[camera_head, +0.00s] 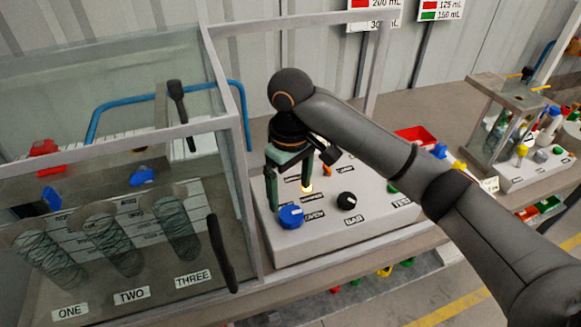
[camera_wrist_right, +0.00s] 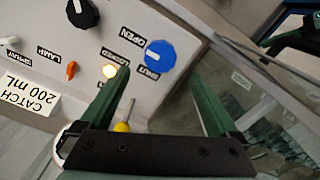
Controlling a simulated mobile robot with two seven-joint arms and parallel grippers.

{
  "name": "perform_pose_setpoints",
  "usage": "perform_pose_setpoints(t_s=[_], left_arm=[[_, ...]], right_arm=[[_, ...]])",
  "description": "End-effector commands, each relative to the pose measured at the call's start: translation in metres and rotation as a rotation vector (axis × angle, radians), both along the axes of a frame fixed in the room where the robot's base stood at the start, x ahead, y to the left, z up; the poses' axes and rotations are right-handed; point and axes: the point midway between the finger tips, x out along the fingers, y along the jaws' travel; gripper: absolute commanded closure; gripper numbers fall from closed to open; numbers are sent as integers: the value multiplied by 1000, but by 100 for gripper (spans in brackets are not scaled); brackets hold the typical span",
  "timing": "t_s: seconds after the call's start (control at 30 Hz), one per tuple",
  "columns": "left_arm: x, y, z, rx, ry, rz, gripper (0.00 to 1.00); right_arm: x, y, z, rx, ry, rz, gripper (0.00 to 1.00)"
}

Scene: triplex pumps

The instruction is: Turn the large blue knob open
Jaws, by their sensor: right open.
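The large blue knob (camera_head: 291,216) is on the front left corner of the pale control panel (camera_head: 330,240). In the right wrist view the blue knob (camera_wrist_right: 160,54) lies beyond the fingertips, roughly in line with the gap between them, with the labels OPEN and SHUT beside it. My right gripper (camera_head: 289,197) has green fingers and is open and empty. It points down over the panel close to the knob; I cannot tell whether a finger touches it. The fingers also show in the right wrist view (camera_wrist_right: 164,82).
A lit orange lamp (camera_head: 306,187) and a black knob (camera_head: 346,200) are near the blue knob. A clear-walled case with a grey frame (camera_head: 240,130) stands close on the left, holding coiled tubes labelled ONE, TWO, THREE. A red tray (camera_head: 416,136) lies behind my right arm.

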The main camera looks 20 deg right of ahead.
Motion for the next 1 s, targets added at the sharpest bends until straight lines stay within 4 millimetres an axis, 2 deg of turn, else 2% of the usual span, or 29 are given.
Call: perform_pose_setpoints(t_s=[0.2, 0.4, 1.0], left_arm=[[0, 0, 0, 0, 0, 0, 100], [0, 0, -1, 0, 0, 0, 100], [0, 0, -1, 0, 0, 0, 100]], right_arm=[[1, -1, 37, -2, -4, -2, 4], [0, -1, 56, 0, -1, -2, 4], [0, 0, 61, 0, 1, -2, 4]])
